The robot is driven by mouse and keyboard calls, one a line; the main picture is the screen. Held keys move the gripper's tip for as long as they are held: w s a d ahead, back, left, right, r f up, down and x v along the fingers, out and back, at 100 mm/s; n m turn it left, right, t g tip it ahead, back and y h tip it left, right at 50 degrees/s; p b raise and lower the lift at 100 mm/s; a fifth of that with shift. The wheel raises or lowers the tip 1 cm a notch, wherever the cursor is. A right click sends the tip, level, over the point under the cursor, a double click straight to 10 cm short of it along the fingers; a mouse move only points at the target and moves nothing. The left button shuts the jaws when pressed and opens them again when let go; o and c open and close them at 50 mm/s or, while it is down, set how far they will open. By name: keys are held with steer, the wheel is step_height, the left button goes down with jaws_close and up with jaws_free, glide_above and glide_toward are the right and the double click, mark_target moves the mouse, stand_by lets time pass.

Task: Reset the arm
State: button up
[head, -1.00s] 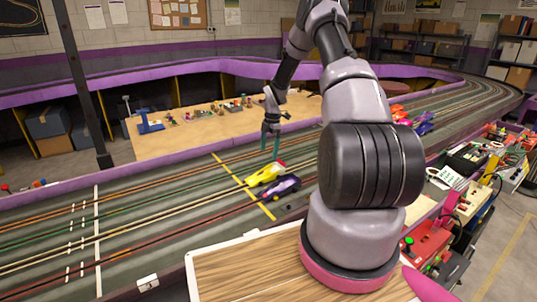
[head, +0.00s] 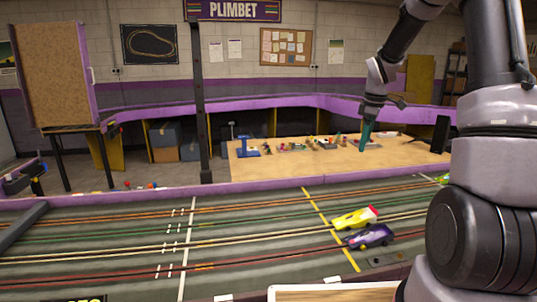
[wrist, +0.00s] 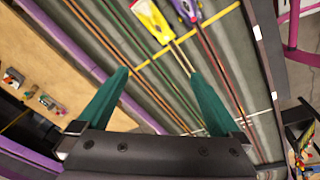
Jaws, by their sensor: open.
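My gripper (head: 366,136) hangs from my raised arm in the head view, in front of the wooden workbench beyond the track. In the wrist view its two green fingers (wrist: 165,98) are spread apart with nothing between them. A yellow car (head: 354,218) and a purple car (head: 370,236) sit side by side on the slot track (head: 120,250), near the yellow line. The wrist view also shows the yellow car (wrist: 152,20) and the purple car (wrist: 188,10) beyond the fingertips, apart from them.
The wooden workbench (head: 300,168) holds a blue tool (head: 247,148) and several small parts. A purple rail (head: 270,187) edges the track. A black post (head: 201,100) rises behind the rail. A cork panel (head: 58,75) stands at the left. The track left of the cars is clear.

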steer(key=s+a+r+m+t, duration=0.25)
steer(key=s+r+m, duration=0.25)
steer(key=s+r, duration=0.4)
steer(key=s+a+r+m+t, duration=0.1)
steer(key=s+a+r+m, duration=0.45)
steer(key=s, duration=0.55)
steer(key=s+r+m+t+y, duration=0.1)
steer(key=s+m, duration=0.4)
steer(key=s, duration=0.5)
steer(key=shift+r+t+y, duration=0.35)
steer(key=shift+r+y, duration=0.05)
steer(key=shift+r, duration=0.5)
